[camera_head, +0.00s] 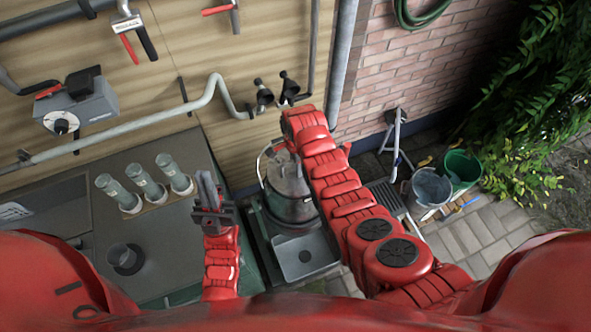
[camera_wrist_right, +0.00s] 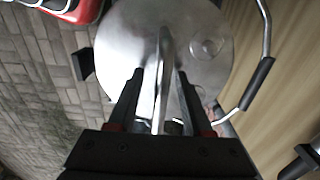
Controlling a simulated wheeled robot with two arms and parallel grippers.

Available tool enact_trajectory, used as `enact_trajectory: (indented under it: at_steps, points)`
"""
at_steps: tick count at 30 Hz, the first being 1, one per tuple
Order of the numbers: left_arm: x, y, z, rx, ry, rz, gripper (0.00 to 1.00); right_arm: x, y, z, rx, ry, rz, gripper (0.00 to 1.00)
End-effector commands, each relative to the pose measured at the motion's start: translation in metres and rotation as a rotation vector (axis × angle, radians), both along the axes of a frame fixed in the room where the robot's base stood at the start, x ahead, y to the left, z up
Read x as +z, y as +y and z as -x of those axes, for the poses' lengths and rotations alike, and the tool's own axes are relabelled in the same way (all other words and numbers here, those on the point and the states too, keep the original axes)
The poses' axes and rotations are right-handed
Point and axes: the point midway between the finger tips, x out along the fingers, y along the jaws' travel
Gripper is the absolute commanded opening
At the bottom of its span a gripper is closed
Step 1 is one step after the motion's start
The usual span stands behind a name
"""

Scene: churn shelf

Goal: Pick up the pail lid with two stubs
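In the right wrist view the lid (camera_wrist_right: 120,45) fills the upper middle. It has an arched handle (camera_wrist_right: 165,60) and one round stub (camera_wrist_right: 207,47); a second stub is not clearly visible. My right gripper (camera_wrist_right: 160,75) is open, with one finger on each side of the handle and gaps between. My left gripper (camera_head: 208,190) is over the dark bench, away from the pail; its finger opening is unclear.
The bench (camera_head: 165,245) holds several grey cylinders (camera_head: 140,178) and a dark round cup (camera_head: 126,259). A grey basin (camera_head: 305,257) lies in front of the pail. A grey bucket (camera_head: 431,187) and a green bucket (camera_head: 461,168) stand right on the paving. Pipes run along the wall.

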Motion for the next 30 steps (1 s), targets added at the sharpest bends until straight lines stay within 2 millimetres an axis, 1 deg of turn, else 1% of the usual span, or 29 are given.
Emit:
enact_trajectory:
  at_steps: [1, 5, 6, 8, 30]
  points:
    - [0.0000, 0.0000, 0.0000, 0.000, 0.000, 0.000, 0.00, 0.0001, 0.0000, -0.0001, 0.000, 0.000, 0.000, 0.41]
    - [0.0000, 0.0000, 0.0001, 0.000, 0.000, 0.000, 0.00, 0.0002, 0.0000, -0.0001, 0.000, 0.000, 0.000, 0.18]
    - [0.0000, 0.0000, 0.0000, 0.000, 0.000, 0.000, 0.00, 0.0002, -0.0001, -0.0001, 0.000, 0.000, 0.000, 0.11]
    - [0.0000, 0.0000, 0.0000, 0.000, 0.000, 0.000, 0.00, 0.0003, 0.0000, -0.0001, 0.000, 0.000, 0.000, 0.00]
    - [0.0000, 0.0000, 0.0000, 0.000, 0.000, 0.000, 0.00, 0.0008, 0.0000, -0.0005, 0.000, -0.001, 0.000, 0.00]
